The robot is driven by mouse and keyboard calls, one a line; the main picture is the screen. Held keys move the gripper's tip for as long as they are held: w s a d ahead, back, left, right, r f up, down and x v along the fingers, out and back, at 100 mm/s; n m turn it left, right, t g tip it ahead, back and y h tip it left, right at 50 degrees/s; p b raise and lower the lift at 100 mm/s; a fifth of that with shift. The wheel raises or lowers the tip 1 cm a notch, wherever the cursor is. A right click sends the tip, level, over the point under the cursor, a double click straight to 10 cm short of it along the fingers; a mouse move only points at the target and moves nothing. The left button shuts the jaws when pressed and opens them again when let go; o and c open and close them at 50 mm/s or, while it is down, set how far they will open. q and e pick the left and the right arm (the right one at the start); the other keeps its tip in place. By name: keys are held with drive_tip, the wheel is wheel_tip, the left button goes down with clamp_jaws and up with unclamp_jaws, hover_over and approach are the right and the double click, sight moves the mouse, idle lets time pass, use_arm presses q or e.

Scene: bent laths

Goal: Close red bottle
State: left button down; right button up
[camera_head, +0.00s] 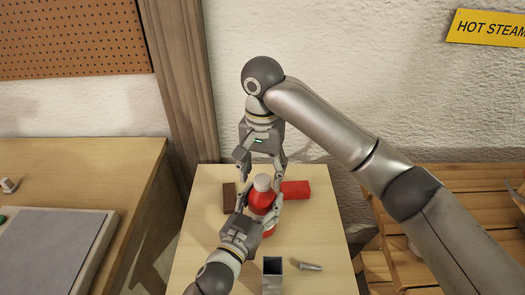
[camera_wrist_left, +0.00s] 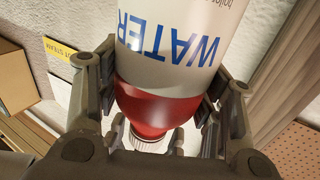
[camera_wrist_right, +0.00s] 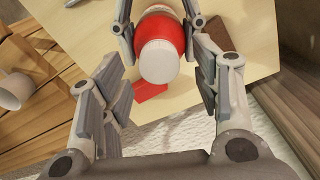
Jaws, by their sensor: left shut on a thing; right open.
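The red bottle (camera_head: 262,201) stands upright on the light wooden table (camera_head: 205,185). In the left wrist view its white label reads WATER, with a red shoulder (camera_wrist_left: 155,105) below it. A whitish ribbed cap (camera_wrist_right: 159,61) sits at the top of the bottle; I cannot tell how tightly. My left gripper (camera_head: 259,203) is shut around the bottle's upper part, one finger on each side. My right gripper (camera_head: 262,173) is open and empty, pointing down above and behind the bottle, its fingers spread wider than the cap and apart from it.
A red block (camera_head: 296,190) lies right of the bottle and a dark brown block (camera_head: 229,198) left of it. In front stand a grey open-topped square holder (camera_head: 272,278) and a small grey piece (camera_head: 308,266). A wooden post (camera_head: 175,80) rises behind the table.

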wheel_tip(320, 180, up, 11)
drive_tip(key=shift+f, duration=0.15)
use_arm(q)
drive_tip(key=shift+c, duration=1.6)
unclamp_jaws()
drive_tip(key=v, duration=0.7)
drive_tip(key=shift+s+a, duration=0.15)
drive_tip(key=shift+s, duration=0.05)
